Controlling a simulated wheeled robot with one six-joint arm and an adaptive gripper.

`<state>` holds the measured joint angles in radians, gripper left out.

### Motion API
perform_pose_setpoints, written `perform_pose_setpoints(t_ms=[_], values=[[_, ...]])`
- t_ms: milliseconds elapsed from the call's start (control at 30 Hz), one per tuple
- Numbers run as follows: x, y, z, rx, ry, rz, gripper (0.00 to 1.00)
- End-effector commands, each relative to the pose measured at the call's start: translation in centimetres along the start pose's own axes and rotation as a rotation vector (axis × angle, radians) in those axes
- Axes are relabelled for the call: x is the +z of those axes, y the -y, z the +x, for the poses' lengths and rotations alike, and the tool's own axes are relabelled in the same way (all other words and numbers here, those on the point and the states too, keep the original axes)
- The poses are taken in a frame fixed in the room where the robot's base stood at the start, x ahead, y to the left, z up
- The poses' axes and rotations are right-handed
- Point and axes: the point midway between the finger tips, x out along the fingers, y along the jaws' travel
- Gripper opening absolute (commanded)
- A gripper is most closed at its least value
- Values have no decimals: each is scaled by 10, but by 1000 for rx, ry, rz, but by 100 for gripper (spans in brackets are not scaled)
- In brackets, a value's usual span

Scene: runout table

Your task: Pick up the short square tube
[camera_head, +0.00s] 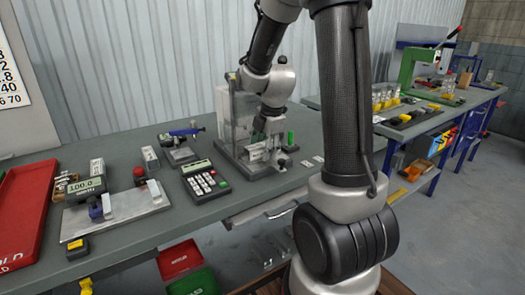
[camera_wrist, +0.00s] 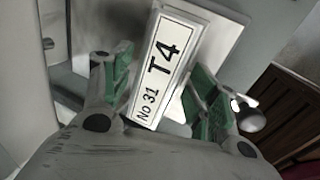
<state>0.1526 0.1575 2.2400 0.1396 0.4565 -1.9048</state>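My gripper (camera_head: 268,132) is low over the grey machine on the bench in the head view. In the wrist view its two green-padded fingers (camera_wrist: 162,95) stand apart. A pale block (camera_wrist: 222,35) with a white label reading "No 31 T4" lies between and beyond them. I cannot tell whether the pads touch it, or whether it is a tube. In the head view, a short light square tube (camera_head: 150,157) lies on the bench left of the calculator-like keypad. Another short pale tube-like piece (camera_head: 97,167) is further left, behind the scale display.
The grey machine (camera_head: 222,112) has an upright guard close to my gripper. A keypad unit (camera_head: 205,180), a scale plate (camera_head: 118,212) and a red tray (camera_head: 22,215) occupy the bench to the left. A round dark knob (camera_wrist: 248,115) is near the right finger.

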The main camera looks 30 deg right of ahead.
Motion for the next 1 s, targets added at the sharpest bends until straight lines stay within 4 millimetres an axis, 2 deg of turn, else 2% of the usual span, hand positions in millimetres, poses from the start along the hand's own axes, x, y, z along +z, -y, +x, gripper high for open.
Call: perform_pose_setpoints(t_ms=[33,200,267,300,667,833,1000], values=[[0,0,0,0,0,0,44],[0,0,0,0,0,0,13],[0,0,0,-1,0,0,2],[0,0,0,-1,0,0,0],[0,1,-3,-1,0,0,0],[0,-2,-18,2,1,-1,0],[0,-10,-45,5,1,0,0]])
